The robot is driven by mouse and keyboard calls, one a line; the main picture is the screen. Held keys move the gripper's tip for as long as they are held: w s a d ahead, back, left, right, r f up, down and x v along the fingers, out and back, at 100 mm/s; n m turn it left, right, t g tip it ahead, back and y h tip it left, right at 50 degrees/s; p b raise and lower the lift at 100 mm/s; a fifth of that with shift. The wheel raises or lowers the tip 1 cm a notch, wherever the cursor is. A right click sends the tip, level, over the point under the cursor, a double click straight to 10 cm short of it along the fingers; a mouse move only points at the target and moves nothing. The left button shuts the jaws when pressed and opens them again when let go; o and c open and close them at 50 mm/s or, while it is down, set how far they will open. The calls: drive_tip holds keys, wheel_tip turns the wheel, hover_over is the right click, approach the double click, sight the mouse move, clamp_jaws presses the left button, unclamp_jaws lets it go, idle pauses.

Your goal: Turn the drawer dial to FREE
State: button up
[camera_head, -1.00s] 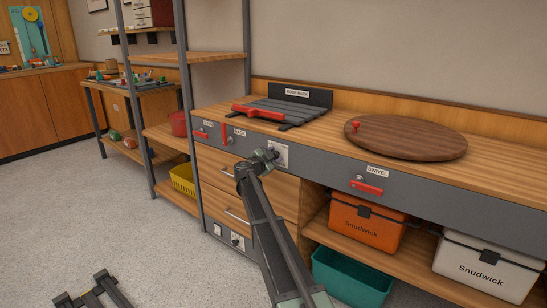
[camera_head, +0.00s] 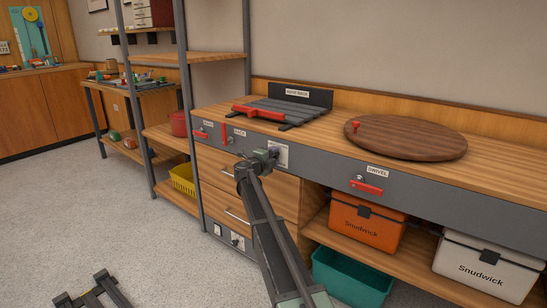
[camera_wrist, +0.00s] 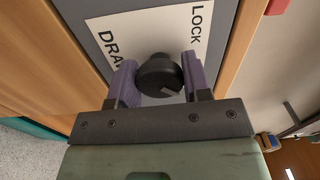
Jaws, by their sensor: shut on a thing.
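The drawer dial (camera_wrist: 160,76) is a black round knob on a white label plate (camera_wrist: 128,30) in the wrist view. The plate reads "LOCK" and part of a word starting "DRA"; the rest, with any FREE mark, is hidden behind my gripper. My gripper (camera_wrist: 157,84) has its two purple fingers on either side of the knob and is shut on it. In the head view the plate (camera_head: 280,156) is on the grey front panel of the bench, with my gripper (camera_head: 272,153) against it.
Two wooden drawers (camera_head: 228,175) sit below the panel. Red handles mark the RACK (camera_head: 228,140) and SWIVEL (camera_head: 366,187) controls. A round wooden board (camera_head: 410,138) and a slatted rack (camera_head: 285,108) are on the bench top. Orange (camera_head: 366,223) and white (camera_head: 485,264) boxes stand below right.

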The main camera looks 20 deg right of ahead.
drive_tip(key=shift+m, duration=0.4)
drive_tip(key=o, duration=0.9)
drive_tip(key=v, duration=1.1)
